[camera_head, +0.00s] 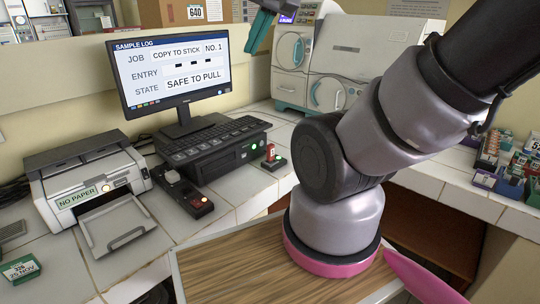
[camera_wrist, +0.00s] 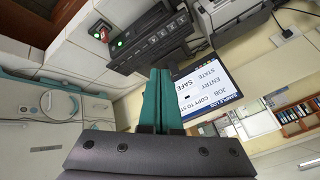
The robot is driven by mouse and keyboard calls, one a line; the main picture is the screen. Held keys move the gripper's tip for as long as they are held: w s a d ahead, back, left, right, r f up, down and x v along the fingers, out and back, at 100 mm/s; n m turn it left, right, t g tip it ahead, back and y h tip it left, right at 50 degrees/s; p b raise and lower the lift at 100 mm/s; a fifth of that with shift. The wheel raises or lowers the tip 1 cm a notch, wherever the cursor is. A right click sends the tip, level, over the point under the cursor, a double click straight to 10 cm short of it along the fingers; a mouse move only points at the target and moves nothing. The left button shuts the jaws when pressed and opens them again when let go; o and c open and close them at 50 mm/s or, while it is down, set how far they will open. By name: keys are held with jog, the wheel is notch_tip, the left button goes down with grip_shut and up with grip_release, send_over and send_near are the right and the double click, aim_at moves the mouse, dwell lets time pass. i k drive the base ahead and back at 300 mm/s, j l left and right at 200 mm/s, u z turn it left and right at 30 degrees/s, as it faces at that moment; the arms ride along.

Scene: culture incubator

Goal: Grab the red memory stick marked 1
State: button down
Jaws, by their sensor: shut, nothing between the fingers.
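A small red piece with a pale top (camera_head: 270,152), which looks like a memory stick, stands upright in a dark base (camera_head: 274,163) beside the right end of the computer box (camera_head: 215,158). Any number on it is too small to read. In the wrist view the red piece (camera_wrist: 104,33) is at the upper left, next to green lights. My gripper's teal fingers (camera_wrist: 162,72) are shut and empty. In the head view my gripper (camera_head: 258,38) is high, right of the monitor (camera_head: 175,72), well apart from the red piece. The screen reads "COPY TO STICK NO. 1" and "SAFE TO PULL".
A keyboard (camera_head: 205,134) lies on the computer box. White incubators (camera_head: 330,68) stand behind my arm. Wooden surface (camera_head: 222,268) is clear in front.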

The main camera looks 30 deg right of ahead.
aim_at(271, 147)
jog(key=k+l+z, duration=0.1)
jog(key=l, duration=0.2)
jog(key=k+l+z, duration=0.15)
jog(key=l, duration=0.15)
jog(key=k+l+z, duration=0.1)
jog(key=l, duration=0.25)
jog(key=k+l+z, duration=0.1)
jog(key=l, duration=0.2)
